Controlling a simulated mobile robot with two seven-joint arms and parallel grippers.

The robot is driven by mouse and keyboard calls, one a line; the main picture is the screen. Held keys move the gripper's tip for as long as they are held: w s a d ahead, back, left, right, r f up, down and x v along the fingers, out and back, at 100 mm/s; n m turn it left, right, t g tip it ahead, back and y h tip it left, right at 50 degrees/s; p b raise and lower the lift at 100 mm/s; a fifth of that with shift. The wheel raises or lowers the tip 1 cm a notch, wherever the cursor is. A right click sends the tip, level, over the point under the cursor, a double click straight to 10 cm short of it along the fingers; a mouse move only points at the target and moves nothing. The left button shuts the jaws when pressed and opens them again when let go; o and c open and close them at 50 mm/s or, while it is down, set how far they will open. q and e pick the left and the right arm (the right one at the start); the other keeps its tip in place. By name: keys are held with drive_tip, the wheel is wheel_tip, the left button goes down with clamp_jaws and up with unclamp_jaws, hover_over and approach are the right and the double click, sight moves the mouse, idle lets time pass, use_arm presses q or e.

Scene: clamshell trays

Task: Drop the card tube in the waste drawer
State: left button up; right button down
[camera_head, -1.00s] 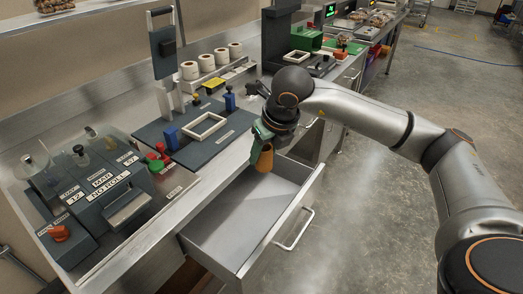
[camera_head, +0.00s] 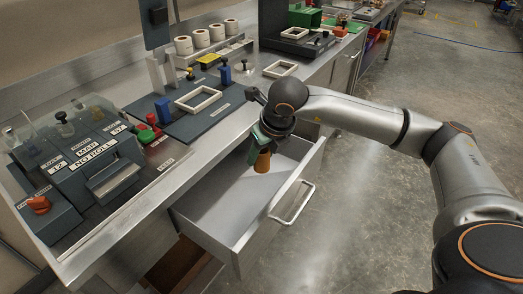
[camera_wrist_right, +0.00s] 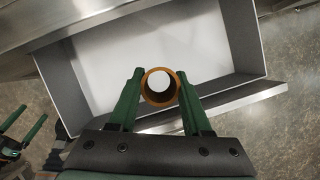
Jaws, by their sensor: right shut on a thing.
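The card tube (camera_head: 262,162) is brown and hollow and hangs below my right gripper (camera_head: 258,147) in the head view. In the right wrist view the tube (camera_wrist_right: 147,93) is seen end-on between the two green fingers of the right gripper (camera_wrist_right: 158,88), which are shut on it. The waste drawer (camera_head: 213,202) is pulled open and looks empty, with a pale floor. Its pale floor also fills much of the right wrist view (camera_wrist_right: 110,50). The tube is over the drawer's far end in the head view; its height above the floor is hard to tell.
The steel counter above the drawer carries a grey machine labelled NO ROLL (camera_head: 92,165), a dark plate with a white frame (camera_head: 198,99) and several white rolls (camera_head: 184,46). The drawer's handle (camera_head: 294,203) juts out over the open concrete floor (camera_head: 360,220).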

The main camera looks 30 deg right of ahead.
drive_tip(key=shift+f, duration=0.2)
drive_tip(key=shift+c, duration=1.8)
unclamp_jaws()
drive_tip(key=shift+o, duration=0.5)
wheel_tip(320, 180, up, 8)
drive_tip(key=p, duration=0.4)
drive_tip(key=shift+p, duration=0.4)
